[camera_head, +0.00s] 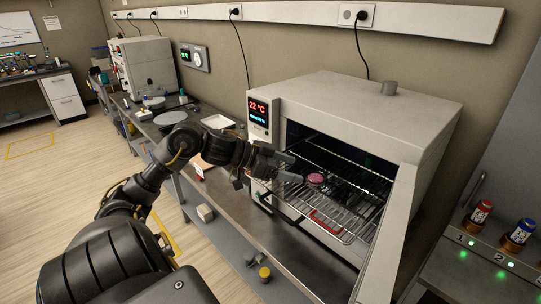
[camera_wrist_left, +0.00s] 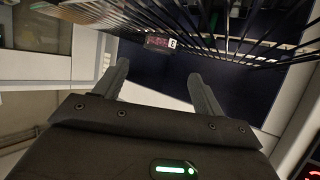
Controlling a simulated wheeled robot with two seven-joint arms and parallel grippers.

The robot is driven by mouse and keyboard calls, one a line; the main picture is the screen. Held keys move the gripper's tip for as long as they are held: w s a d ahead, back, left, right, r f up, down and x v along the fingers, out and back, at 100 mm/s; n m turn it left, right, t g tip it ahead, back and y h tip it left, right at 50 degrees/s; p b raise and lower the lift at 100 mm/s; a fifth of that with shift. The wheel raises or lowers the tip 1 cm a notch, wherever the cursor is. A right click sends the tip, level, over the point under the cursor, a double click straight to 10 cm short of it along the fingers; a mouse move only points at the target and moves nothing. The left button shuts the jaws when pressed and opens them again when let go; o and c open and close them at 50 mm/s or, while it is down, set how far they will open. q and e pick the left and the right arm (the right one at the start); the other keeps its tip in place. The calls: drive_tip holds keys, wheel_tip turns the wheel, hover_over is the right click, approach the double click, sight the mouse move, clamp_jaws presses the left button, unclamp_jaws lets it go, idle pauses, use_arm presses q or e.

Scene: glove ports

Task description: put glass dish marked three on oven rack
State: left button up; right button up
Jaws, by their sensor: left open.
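A small dish with dark red contents (camera_head: 316,179) rests on the wire oven rack (camera_head: 345,232), which is partly out of the open oven (camera_head: 390,110). In the left wrist view the dish (camera_wrist_left: 158,43) shows a white tag with a dark mark, too small to read surely. It sits beyond my fingertips, beside the rack's wires (camera_wrist_left: 235,48). My left gripper (camera_head: 291,168) is open and empty, just left of the dish and apart from it. The open left gripper fingers also show in the left wrist view (camera_wrist_left: 160,72). My right gripper is not in view.
The oven's display (camera_head: 258,113) reads 22 °C. Its open door edge (camera_head: 388,250) stands on the right. Two capped bottles (camera_head: 480,213) (camera_head: 519,234) stand on a numbered, green-lit shelf at right. A steel bench (camera_head: 235,205) runs below; a white tray (camera_head: 218,122) lies farther back.

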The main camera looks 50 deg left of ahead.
use_arm(q)
drive_tip(key=b+v, duration=0.1)
drive_tip(key=v, duration=0.3)
drive_tip(key=shift+s+a+r, duration=0.1)
drive_tip(key=shift+s+a, duration=0.05)
drive_tip(key=shift+s, duration=0.05)
drive_tip(key=shift+v, duration=1)
drive_tip(key=shift+r, duration=0.1)
